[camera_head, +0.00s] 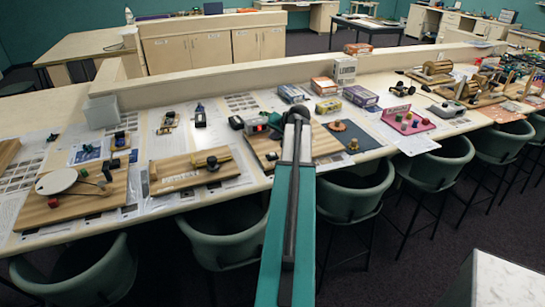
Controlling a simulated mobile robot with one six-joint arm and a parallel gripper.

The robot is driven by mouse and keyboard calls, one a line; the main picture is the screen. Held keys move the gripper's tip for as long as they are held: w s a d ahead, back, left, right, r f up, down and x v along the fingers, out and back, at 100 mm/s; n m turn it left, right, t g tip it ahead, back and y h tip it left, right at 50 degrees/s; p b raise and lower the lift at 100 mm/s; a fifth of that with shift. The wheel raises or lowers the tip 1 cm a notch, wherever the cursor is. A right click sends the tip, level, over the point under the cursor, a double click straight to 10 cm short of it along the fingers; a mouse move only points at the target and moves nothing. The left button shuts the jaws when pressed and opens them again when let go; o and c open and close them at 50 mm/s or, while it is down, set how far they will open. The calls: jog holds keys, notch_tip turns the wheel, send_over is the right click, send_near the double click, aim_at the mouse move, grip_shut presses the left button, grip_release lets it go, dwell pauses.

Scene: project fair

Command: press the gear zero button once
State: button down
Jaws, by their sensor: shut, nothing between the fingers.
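My teal and grey arm reaches from the bottom middle of the head view up over the table, ending in a dark rounded joint. I cannot make out gripper fingers there; they seem hidden behind the arm. A wooden board (329,142) lies partly hidden under the arm's far end. Small dark devices with red and green parts (256,125) are by its far left edge. No button labelled gear zero can be read at this size, so I cannot tell which part it is.
The long pale table (208,208) carries other exhibits: a board with a white disc (56,181), a board with a yellow-ended cylinder (205,165), and a pink stand (408,121). Small boxes (360,96) stand behind. Green chairs (345,200) line the near edge.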

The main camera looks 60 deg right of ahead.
jog(key=shift+f+b, duration=1.35)
jog(key=shift+f, duration=1.4)
jog(key=shift+f+b, duration=0.65)
jog(key=shift+f, duration=0.2)
dwell(1.0)
jog(key=shift+r, duration=0.15)
jog(key=shift+r+p, duration=0.35)
jog(key=shift+r, duration=0.35)
jog(key=shift+r, duration=0.1)
jog(key=shift+r+p, duration=1.2)
jog(key=shift+r, duration=1.2)
jog(key=shift+s, duration=0.15)
